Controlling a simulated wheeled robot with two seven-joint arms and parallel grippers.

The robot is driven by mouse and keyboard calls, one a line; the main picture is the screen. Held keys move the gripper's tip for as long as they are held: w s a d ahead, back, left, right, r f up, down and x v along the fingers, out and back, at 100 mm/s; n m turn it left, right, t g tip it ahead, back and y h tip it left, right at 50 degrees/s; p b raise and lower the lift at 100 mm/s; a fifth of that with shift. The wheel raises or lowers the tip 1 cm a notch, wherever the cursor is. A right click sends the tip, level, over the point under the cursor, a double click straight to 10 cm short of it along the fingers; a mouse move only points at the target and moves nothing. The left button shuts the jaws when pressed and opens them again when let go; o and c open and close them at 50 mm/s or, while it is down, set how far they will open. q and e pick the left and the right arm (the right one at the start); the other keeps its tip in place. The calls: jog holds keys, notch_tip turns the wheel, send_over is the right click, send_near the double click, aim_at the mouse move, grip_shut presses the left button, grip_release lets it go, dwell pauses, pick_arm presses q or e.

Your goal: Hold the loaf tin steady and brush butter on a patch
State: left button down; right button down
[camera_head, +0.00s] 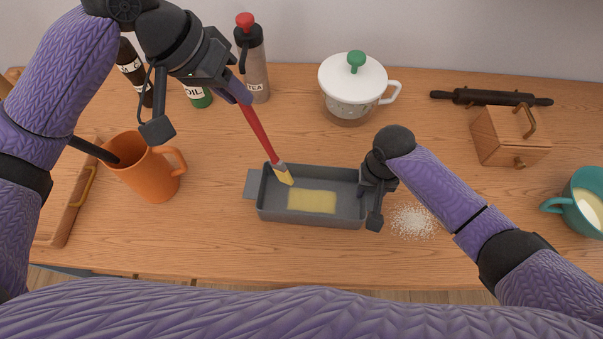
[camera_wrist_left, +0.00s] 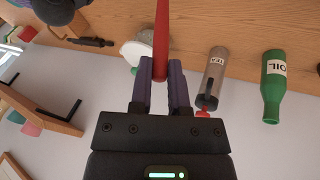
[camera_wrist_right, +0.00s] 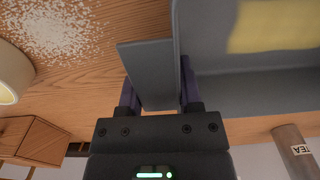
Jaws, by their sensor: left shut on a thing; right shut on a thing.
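The grey loaf tin (camera_head: 268,207) stands on the wooden counter, with a yellow patch (camera_head: 312,201) on its floor. My left gripper (camera_head: 238,92) is shut on the red handle of the brush (camera_head: 258,132). The brush slants down into the tin, its pale yellow bristles (camera_head: 284,177) near the patch's upper left corner; I cannot tell whether they touch the floor. The handle also shows between the fingers in the left wrist view (camera_wrist_left: 161,40). My right gripper (camera_head: 370,190) is shut on the tin's right end tab, which shows in the right wrist view (camera_wrist_right: 150,70).
An orange jug (camera_head: 150,178) stands left of the tin. A tea flask (camera_head: 254,70), an oil bottle (camera_head: 199,97) and a white lidded pot (camera_head: 352,85) stand behind. White grains (camera_head: 414,222) lie right of the tin. A wooden box (camera_head: 508,135), rolling pin (camera_head: 490,97) and teal cup (camera_head: 580,204) are further right.

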jog(key=shift+c, duration=1)
grip_release()
notch_tip(320, 180, up, 12)
jog(key=shift+f, duration=0.15)
